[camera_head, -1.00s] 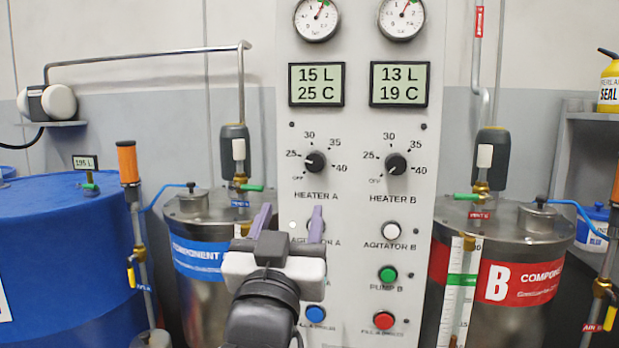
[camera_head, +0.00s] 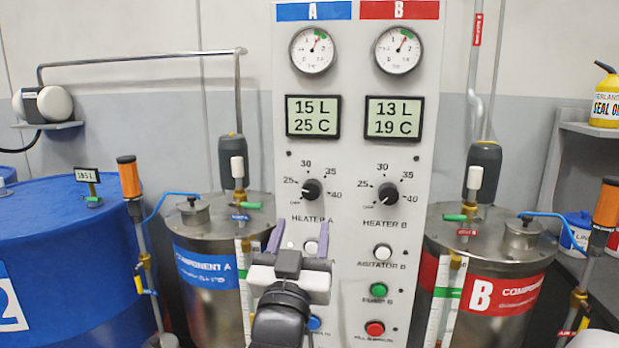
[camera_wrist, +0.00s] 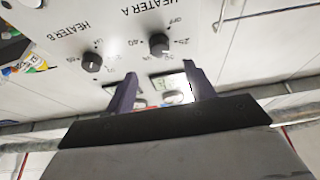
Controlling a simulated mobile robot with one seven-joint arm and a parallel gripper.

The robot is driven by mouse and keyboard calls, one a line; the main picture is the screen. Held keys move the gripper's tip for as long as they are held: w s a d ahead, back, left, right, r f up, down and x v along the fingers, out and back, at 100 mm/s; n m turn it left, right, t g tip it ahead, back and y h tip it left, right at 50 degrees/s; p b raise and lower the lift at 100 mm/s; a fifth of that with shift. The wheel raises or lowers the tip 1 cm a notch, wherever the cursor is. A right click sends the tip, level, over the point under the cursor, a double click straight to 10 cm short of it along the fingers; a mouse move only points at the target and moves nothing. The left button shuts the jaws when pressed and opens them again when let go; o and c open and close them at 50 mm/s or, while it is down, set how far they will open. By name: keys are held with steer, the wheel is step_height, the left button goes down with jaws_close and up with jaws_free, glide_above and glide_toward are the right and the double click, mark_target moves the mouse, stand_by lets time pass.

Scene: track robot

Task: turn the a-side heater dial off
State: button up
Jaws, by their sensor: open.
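The heater A dial (camera_head: 312,190) is a black round knob on the white control panel, with a printed scale from OFF through 25, 30 and 35 to 40. Its exact pointer direction is too small to tell. My gripper (camera_head: 300,232) has two purple fingers, open and empty, below the dial and slightly left of it in the head view. It covers part of the agitator A row. In the wrist view the heater A dial (camera_wrist: 159,43) lies beyond the gap between the fingers (camera_wrist: 160,85), apart from them.
The heater B dial (camera_head: 388,194) sits to the right on the same panel (camera_head: 350,150). Display A (camera_head: 313,117) reads 15 L, 25 C. Metal tanks A (camera_head: 205,240) and B (camera_head: 480,250) flank the panel. A blue drum (camera_head: 70,240) stands at the left.

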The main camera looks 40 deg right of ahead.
mark_target(311, 193)
steer(key=p, duration=0.3)
steer(key=shift+w+d+r, duration=0.1)
steer(key=shift+d+r, duration=0.1)
steer(key=shift+r, duration=0.2)
steer(key=p+x, duration=0.2)
steer(key=x, duration=0.6)
steer(key=shift+f, duration=0.15)
steer(key=c, duration=1)
steer(key=shift+o, duration=0.2)
